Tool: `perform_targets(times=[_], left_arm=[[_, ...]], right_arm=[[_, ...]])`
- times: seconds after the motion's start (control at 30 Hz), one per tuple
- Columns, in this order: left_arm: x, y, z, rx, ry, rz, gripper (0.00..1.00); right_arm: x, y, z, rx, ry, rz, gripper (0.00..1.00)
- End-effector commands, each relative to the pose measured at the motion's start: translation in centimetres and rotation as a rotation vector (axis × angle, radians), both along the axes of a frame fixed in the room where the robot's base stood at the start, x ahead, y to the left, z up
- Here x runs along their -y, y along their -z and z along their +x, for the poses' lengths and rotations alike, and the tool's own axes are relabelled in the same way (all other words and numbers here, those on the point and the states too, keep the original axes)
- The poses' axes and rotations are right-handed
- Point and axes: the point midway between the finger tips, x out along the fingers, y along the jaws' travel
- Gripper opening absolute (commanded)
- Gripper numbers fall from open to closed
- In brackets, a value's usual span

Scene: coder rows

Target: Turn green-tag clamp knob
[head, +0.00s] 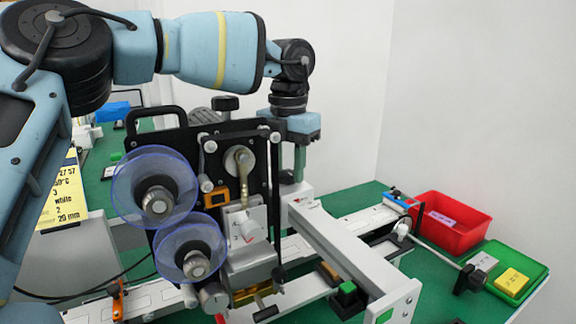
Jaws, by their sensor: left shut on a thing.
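My left arm comes in from the upper left, and its left gripper (299,176) points down behind the right side of the black coder plate (262,165). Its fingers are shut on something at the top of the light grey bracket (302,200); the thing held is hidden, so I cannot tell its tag. A small black block with a green top (347,287) sits by the grey beam. A green tag-like patch (384,316) shows at the beam's near end. A black knob (225,103) stands above the plate, left of the gripper. My right gripper is not in view.
Two clear-rimmed spools (124,190) front the coder. A grey beam (345,253) juts toward me on the right. A red bin (470,238) and a green tray (537,270) with a yellow block (512,281) stand at right. A yellow printed sheet (62,197) is at left.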

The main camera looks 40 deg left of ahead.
Motion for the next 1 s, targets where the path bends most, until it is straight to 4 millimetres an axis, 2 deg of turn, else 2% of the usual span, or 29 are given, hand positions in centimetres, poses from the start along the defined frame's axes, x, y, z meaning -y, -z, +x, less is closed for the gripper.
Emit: perform_targets(times=[0.17, 0.2, 0.33, 0.37, 0.67, 0.77, 1.0], left_arm=[[0.0, 0.0, 0.0, 0.001, 0.001, 0.000, 0.12], [0.0, 0.0, 0.0, 0.001, 0.001, 0.000, 0.37], [0.0, 0.0, 0.0, 0.001, 0.000, 0.000, 0.54], [0.0, 0.0, 0.0, 0.001, 0.000, 0.000, 0.56], [0.0, -0.2, 0.0, 0.001, -0.001, 0.000, 0.56], [0.0, -1.1, 0.1, 0.004, 0.000, -0.001, 0.56], [0.0, -5.0, 0.1, 0.004, -0.001, -0.002, 0.56]], right_arm=[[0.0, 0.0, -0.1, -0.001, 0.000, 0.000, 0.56], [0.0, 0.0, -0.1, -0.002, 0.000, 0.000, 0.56], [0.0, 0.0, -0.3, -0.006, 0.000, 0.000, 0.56], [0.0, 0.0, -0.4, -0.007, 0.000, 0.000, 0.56], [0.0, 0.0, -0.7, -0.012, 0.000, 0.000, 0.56], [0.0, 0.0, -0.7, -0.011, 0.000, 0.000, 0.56], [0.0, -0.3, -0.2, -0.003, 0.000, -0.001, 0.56]])
